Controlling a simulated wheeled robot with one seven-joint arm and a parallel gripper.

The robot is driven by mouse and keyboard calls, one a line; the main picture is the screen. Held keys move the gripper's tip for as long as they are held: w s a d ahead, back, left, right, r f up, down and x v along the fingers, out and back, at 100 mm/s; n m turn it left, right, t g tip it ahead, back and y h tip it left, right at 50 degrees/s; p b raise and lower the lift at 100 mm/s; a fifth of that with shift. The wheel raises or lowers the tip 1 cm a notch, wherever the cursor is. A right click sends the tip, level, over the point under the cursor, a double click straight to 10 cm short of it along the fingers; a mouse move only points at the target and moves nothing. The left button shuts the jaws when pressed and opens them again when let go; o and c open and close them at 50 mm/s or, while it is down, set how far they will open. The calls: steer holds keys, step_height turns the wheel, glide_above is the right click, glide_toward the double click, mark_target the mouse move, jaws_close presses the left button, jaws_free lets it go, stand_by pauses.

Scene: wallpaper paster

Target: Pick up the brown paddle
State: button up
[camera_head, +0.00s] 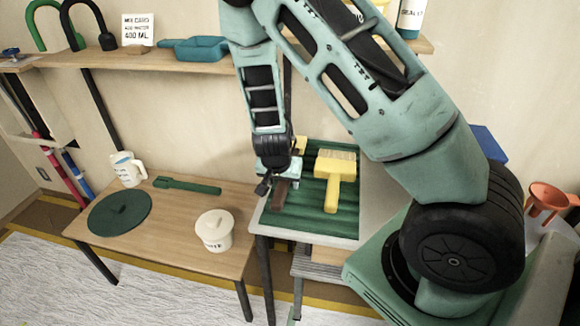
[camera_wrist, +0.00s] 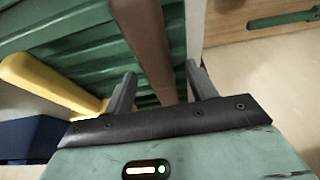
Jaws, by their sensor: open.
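The brown paddle (camera_head: 280,193) lies on the green ridged tray (camera_head: 310,211) of the side stand, near its left edge; my gripper hides part of it. In the wrist view the brown paddle (camera_wrist: 147,40) runs as a long bar between my fingers. My gripper (camera_head: 278,186) is over the paddle and points down. In the wrist view my gripper (camera_wrist: 160,75) is open, with one finger on each side of the paddle. I cannot tell whether either finger touches it.
A yellow brush (camera_head: 340,178) lies right of the paddle, close to one finger in the wrist view. A shelf (camera_head: 150,62) runs behind.

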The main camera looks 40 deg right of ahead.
steer(key=shift+f, duration=0.2)
stand_by(0.6)
steer(key=c, duration=1.1)
